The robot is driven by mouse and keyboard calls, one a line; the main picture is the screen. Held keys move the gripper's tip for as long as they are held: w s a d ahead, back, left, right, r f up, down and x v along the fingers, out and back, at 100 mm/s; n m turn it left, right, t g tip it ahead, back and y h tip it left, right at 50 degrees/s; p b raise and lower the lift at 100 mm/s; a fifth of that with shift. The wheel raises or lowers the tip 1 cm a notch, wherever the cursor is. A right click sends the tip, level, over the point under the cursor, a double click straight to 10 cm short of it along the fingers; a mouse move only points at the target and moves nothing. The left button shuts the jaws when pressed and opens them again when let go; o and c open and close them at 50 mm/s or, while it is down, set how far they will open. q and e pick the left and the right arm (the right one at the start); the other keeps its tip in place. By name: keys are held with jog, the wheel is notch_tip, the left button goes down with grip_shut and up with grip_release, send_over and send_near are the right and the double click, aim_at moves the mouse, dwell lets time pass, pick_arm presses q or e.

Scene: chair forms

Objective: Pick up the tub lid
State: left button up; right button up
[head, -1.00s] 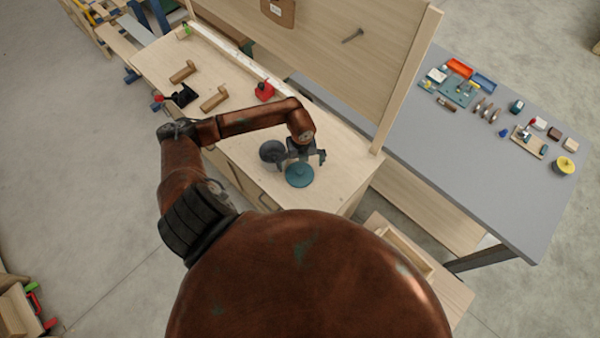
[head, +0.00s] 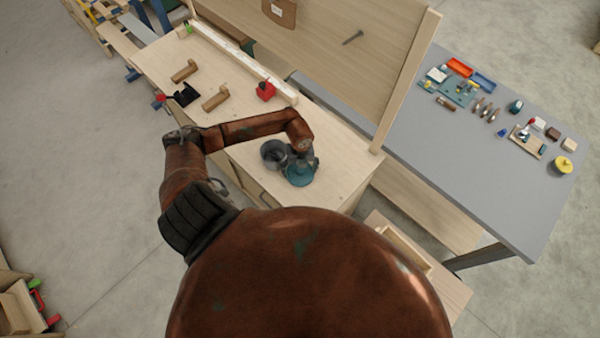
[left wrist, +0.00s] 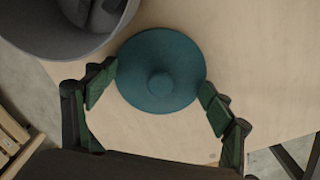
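The tub lid is a round teal disc (head: 299,176) with a small knob, lying flat on the wooden workbench. In the left wrist view the lid (left wrist: 180,60) is near the top middle. My left gripper (left wrist: 158,80) is open, with one green-padded finger at each side of the lid's rim. I cannot tell whether the fingers touch it. In the head view my left gripper (head: 304,162) is just above the lid and partly hides it. The grey open tub (head: 272,149) stands left of the lid; its rim (left wrist: 100,45) shows in the left wrist view, with dark things inside. My right gripper is not in view.
The workbench (head: 335,170) also holds a red object (head: 265,91) and wooden pieces (head: 215,98) farther back. A grey table (head: 440,150) with several small tools stands to the right. The bench is clear right of the lid.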

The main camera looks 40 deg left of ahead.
pick_arm(q)
jog(key=shift+s, duration=0.1)
jog(key=c, duration=0.8)
jog(key=shift+c, duration=0.2)
